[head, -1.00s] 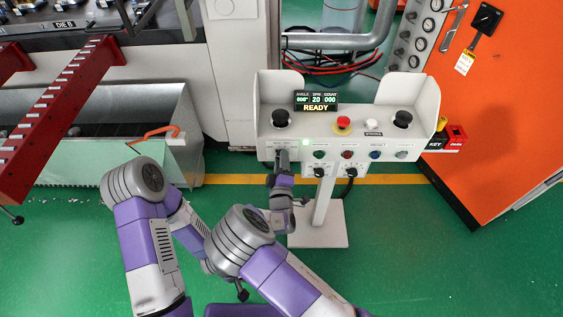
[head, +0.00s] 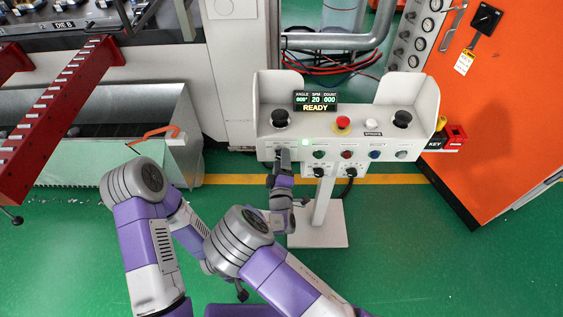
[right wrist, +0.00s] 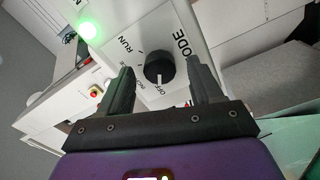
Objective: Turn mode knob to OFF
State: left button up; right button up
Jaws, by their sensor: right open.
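The mode knob (right wrist: 158,68) is a round black knob on the white panel face in the right wrist view. Its white mark points down in the picture, towards the OFF lettering; RUN is to its upper left. My right gripper (right wrist: 160,80) is open, with one dark finger to each side of the knob; I cannot tell whether either finger touches it. In the head view the right gripper (head: 284,158) is at the left part of the control panel (head: 325,148) and covers the knob. My left arm is folded at the left; its gripper does not show.
A lit green lamp (head: 305,142) is just right of the gripper. Other knobs and buttons line the panel, with a red mushroom button (head: 343,122) on top. The display (head: 316,101) reads READY. The stand's base (head: 330,235) is on the green floor.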

jog(key=s+p, duration=0.1)
jog(key=s, duration=0.6)
jog(key=shift+s+f, duration=0.15)
jog(key=shift+s, duration=0.1)
jog(key=s+d+f+m+g+h+p, duration=0.1)
jog(key=s+d+f+m+g, duration=0.4)
jog(key=f, duration=0.3)
jog(key=s+d+f+m+g+h+p, duration=0.1)
jog(key=s+d+f+m+g+p, duration=0.1)
jog(key=s+d+f+m+g, duration=0.35)
jog(key=s+m+g+y+p, duration=0.2)
jog(key=s+m+g+y, duration=0.4)
jog(key=s, duration=0.6)
jog(key=shift+a+r+g, duration=0.25)
jog(key=shift+a+g, duration=0.15)
jog(key=shift+g, duration=0.25)
